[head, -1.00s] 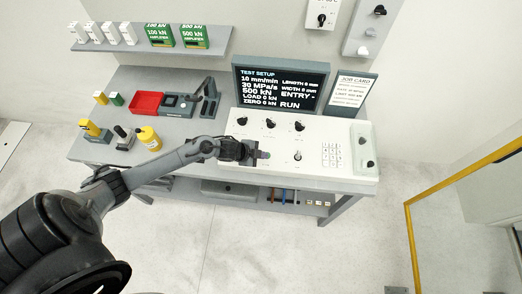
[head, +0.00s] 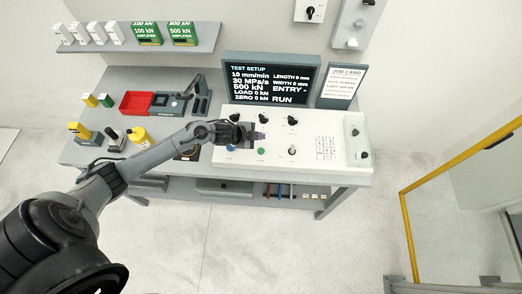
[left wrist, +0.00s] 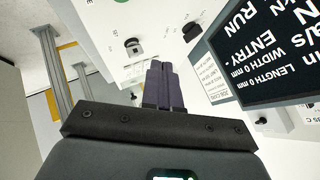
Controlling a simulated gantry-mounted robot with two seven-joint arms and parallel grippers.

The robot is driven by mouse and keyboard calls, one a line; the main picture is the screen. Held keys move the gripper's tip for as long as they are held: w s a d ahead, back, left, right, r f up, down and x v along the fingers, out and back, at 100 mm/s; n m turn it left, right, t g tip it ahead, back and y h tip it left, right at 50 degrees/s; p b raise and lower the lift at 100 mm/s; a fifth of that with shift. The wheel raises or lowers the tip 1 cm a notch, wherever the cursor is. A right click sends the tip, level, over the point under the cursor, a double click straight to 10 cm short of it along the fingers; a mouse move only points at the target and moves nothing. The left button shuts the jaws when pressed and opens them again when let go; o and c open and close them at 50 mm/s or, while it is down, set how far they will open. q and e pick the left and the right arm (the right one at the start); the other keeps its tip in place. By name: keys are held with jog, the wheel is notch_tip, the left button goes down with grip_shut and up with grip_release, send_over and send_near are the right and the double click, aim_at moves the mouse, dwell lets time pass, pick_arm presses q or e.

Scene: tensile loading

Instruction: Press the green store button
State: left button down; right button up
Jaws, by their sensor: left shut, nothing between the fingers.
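The green store button (head: 261,151) is a small green round cap on the front part of the white control panel (head: 215,158). A blue button (head: 231,148) sits to its left, and a dark knob with a pale surround (head: 292,151) to its right. My left gripper (head: 259,135) is shut and empty. In the head view it shows just behind the green button, over the panel and apart from the button. Its closed fingers also show in the left wrist view (left wrist: 163,86). My right gripper is out of view.
A row of knobs (head: 263,118) runs behind the gripper. The test setup screen (head: 270,80) and job card (head: 341,84) stand at the back. A keypad (head: 326,148) is at the right. Red tray (head: 136,103) and yellow bottle (head: 140,137) stand left.

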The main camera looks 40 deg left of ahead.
pick_arm(q)
jog(key=b, duration=0.5)
send_over(259, 151)
notch_tip(259, 151, down, 6)
jog(key=shift+s+d+r, duration=0.1)
jog(key=shift+f+b, duration=0.95)
jog(key=shift+f, duration=0.3)
dwell(0.5)
jog(key=shift+f, duration=0.15)
jog(key=shift+f, duration=0.3)
dwell(0.4)
